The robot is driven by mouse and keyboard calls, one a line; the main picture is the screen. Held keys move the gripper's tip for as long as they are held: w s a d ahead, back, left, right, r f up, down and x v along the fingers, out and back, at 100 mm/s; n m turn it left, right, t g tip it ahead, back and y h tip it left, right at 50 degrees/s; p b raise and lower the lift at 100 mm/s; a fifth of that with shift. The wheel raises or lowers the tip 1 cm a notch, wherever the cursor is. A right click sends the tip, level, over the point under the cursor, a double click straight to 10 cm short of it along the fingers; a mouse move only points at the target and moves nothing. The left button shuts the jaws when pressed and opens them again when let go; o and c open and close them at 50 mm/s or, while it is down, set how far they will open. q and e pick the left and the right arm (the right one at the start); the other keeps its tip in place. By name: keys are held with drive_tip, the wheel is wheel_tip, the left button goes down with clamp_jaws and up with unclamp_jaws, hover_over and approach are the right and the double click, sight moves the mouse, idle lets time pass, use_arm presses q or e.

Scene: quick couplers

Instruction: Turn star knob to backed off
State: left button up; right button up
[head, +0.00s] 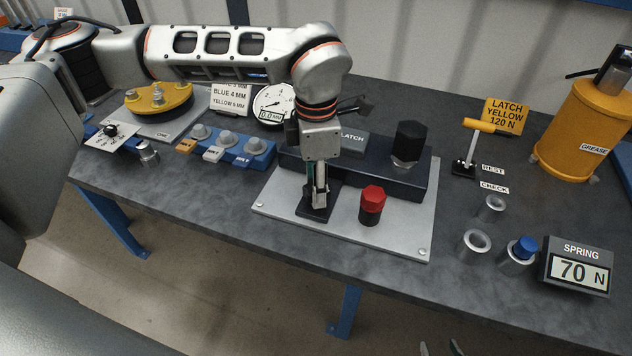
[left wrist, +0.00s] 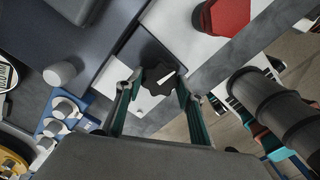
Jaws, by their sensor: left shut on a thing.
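The star knob (left wrist: 157,80) is black with a white pointer mark and sits on a dark base plate in the left wrist view. My left gripper (left wrist: 157,85) has its fingers on either side of it, shut on it. In the head view my left gripper (head: 318,196) points down at the dark base (head: 318,212) on the grey plate, and its fingers largely hide the knob. My right gripper (head: 440,348) shows only as two separated fingertips at the bottom edge, apart and empty.
A red hexagonal knob (head: 372,199) stands just right of my left gripper. Behind it is a dark block with a black knob (head: 408,143). A dial gauge (head: 273,104) and blue block (head: 225,146) are left; metal sockets (head: 476,243) and a spring display (head: 577,268) are right.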

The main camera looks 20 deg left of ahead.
use_arm(q)
drive_tip(key=n, duration=0.5)
drive_tip(key=shift+d+n, duration=0.1)
drive_tip(key=shift+n, duration=0.2)
drive_tip(key=n, duration=0.4)
drive_tip(key=shift+b, duration=0.35)
drive_tip(key=n, duration=0.5)
drive_tip(key=shift+d+r+n, duration=0.1)
drive_tip(key=shift+n, duration=2.3)
drive_tip(key=o, duration=1.1)
